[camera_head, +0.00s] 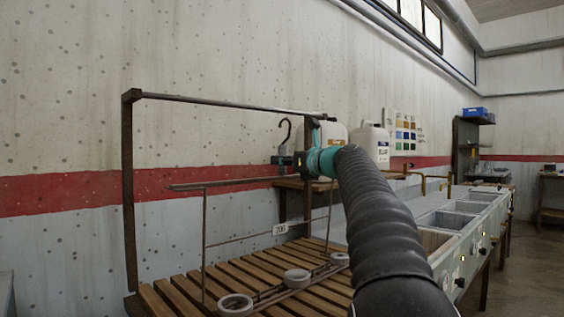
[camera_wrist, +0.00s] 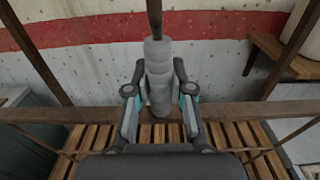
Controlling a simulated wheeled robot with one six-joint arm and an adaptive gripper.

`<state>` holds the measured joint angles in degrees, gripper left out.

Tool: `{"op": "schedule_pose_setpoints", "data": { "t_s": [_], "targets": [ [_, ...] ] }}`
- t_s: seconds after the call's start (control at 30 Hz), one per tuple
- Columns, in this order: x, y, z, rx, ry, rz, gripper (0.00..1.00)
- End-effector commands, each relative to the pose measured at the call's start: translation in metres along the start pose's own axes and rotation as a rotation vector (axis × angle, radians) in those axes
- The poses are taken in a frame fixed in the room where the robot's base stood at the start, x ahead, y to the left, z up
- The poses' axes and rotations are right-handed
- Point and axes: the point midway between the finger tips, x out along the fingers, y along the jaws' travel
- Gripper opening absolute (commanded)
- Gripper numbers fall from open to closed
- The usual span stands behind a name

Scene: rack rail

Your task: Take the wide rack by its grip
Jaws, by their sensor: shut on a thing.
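The wide rack is a thin brown rod frame, and its long top bar (camera_head: 225,184) shows over the slatted bench in the head view. A dark hook (camera_head: 285,128) rises above the grip. In the head view my gripper (camera_head: 289,160) is partly hidden by my arm. A small tag reading 700 (camera_head: 280,229) is on the frame. I cannot tell whether the rack's bottom touches the bench.
A slatted wooden bench (camera_head: 178,296) lies below, with several grey rings (camera_head: 235,304) low at the frame. An overhead rail (camera_head: 220,103) on a rusty post (camera_head: 129,190) spans above. White canisters (camera_head: 375,143) stand behind. A row of grey tanks (camera_head: 455,220) runs right.

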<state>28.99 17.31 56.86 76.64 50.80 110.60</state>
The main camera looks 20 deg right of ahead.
Motion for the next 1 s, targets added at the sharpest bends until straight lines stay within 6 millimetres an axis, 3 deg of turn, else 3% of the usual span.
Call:
{"op": "schedule_pose_setpoints", "data": {
  "t_s": [1.0],
  "targets": [
    [0.000, 0.001, 0.031, -0.003, -0.003, 0.000, 0.00]
  ]
}}
